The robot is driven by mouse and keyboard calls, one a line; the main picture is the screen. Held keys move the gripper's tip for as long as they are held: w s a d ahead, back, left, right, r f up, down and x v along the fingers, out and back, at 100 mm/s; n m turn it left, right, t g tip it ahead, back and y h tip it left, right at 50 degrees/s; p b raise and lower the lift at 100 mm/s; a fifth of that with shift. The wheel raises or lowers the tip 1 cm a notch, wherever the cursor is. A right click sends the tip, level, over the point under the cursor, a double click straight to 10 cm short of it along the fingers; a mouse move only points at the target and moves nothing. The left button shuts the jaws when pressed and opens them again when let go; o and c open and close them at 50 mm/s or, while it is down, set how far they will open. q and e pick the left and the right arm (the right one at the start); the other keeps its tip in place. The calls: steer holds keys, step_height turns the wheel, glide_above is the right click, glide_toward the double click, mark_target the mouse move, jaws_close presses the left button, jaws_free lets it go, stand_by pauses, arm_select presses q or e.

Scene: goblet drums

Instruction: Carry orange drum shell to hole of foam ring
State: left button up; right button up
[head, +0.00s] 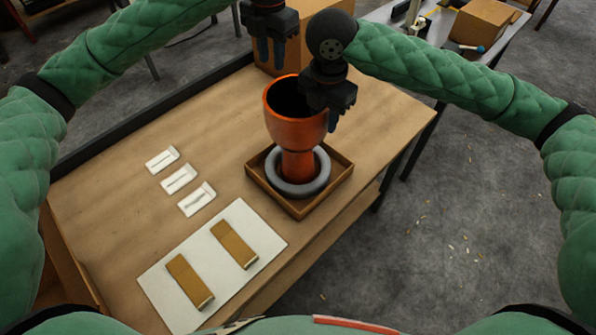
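The orange drum shell (296,130) stands roughly upright, its wide dark mouth up and its narrow lower part inside the hole of the grey foam ring (321,181). Its bottom end is hidden by the ring, so I cannot tell whether it rests on the tray floor. The ring lies in a shallow wooden tray (335,187). My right gripper (332,112) is at the right side of the drum's rim and covers part of it; its grip on the wall is hard to make out. My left gripper (270,54) is above and behind the drum, empty, its fingers apart and pointing down.
Three white pieces (179,179) lie in a row on the wooden table (215,125) left of the tray. Two brown blocks (233,244) lie on a white sheet (213,271) at the front. A cardboard box (305,55) stands at the back, behind my grippers.

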step_height(320, 180, up, 12)
steer(key=shift+f, duration=0.25)
steer(key=shift+w, duration=0.1)
stand_by(0.5)
